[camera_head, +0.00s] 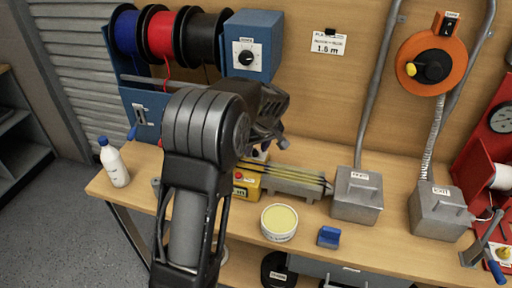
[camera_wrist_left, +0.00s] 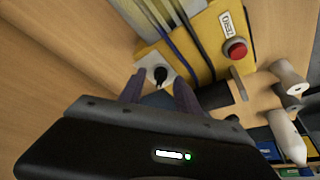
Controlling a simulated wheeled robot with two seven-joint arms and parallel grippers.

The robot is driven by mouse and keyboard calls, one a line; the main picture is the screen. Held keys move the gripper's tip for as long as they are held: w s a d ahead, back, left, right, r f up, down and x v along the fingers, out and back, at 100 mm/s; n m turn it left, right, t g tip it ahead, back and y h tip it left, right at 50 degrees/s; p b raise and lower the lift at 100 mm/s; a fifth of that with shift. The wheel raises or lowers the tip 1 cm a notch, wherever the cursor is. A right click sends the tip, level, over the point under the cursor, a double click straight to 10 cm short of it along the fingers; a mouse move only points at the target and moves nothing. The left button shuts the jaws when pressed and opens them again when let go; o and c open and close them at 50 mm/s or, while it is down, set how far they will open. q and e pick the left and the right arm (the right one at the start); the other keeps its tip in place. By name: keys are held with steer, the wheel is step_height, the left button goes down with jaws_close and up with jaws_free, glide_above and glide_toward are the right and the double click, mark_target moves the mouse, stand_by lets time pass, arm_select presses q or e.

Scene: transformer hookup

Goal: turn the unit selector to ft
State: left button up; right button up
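A blue box (camera_head: 252,35) with a black knob on a white dial (camera_head: 245,58) stands against the back board, right of the wire spools; its lettering is too small to read. A yellow box (camera_head: 247,185) with a red button lies on the bench, partly hidden by my left arm. In the left wrist view the yellow box (camera_wrist_left: 207,35) shows its red button (camera_wrist_left: 235,48) and a black knob on a white dial (camera_wrist_left: 159,74). My left gripper (camera_wrist_left: 160,88) has its fingers apart, with this knob showing beyond the gap. The fingertips' contact is unclear. My right gripper is out of view.
Blue, red and black wire spools (camera_head: 165,38) hang at the back left. A white bottle (camera_head: 113,162) stands at the bench's left end. A round tub (camera_head: 279,222), a blue block (camera_head: 328,237) and two grey boxes (camera_head: 357,195) sit to the right.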

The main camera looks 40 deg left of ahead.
arm_select(q)
steer(key=shift+a+f, duration=0.15)
steer(key=shift+f, duration=0.15)
jaws_close()
stand_by(0.3)
